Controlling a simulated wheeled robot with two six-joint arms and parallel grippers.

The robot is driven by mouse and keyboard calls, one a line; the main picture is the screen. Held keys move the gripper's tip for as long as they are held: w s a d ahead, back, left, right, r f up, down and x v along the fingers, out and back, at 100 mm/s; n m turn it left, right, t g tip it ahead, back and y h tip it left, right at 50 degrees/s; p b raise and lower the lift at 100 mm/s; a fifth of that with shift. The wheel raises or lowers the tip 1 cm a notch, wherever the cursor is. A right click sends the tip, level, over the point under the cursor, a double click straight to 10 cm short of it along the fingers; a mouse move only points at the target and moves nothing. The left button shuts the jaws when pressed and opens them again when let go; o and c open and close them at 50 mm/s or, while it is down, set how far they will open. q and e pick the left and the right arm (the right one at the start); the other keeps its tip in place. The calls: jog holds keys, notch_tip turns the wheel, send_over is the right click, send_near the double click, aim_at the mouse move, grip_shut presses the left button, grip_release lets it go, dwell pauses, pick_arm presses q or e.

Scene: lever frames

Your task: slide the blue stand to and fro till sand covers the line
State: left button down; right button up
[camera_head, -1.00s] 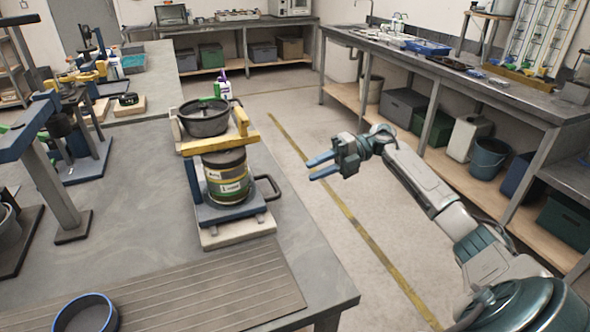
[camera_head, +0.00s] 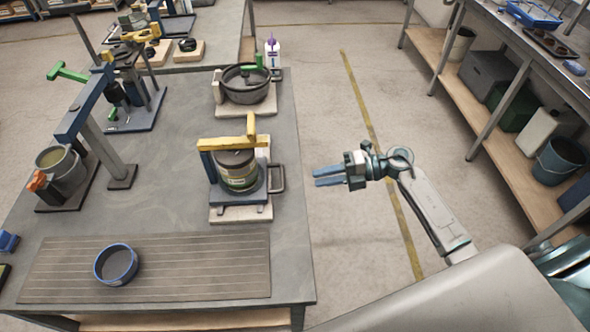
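A blue stand (camera_head: 237,198) with a yellow top bar (camera_head: 228,143) sits on a pale base near the table's right edge. It holds a dark-lidded can (camera_head: 238,176) with a yellow-green label, and a dark loop handle (camera_head: 277,178) sticks out on its right. My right gripper (camera_head: 314,178) is over the floor, right of the table and apart from the handle. Its two blue fingers are spread with a gap and nothing between them. I cannot make out sand or a line on the stand. My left gripper is out of view.
A blue-rimmed dish (camera_head: 116,264) lies on a ribbed mat (camera_head: 200,265) at the table's front. A black pot (camera_head: 245,84) and a white bottle (camera_head: 272,55) stand behind the stand. A tall blue-armed frame (camera_head: 95,150) stands at left. Floor beside the table is clear.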

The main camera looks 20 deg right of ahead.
aim_at(283, 184)
jog(key=p+x, duration=0.4)
jog(key=x, duration=0.7)
jog(key=shift+c, duration=0.2)
grip_shut()
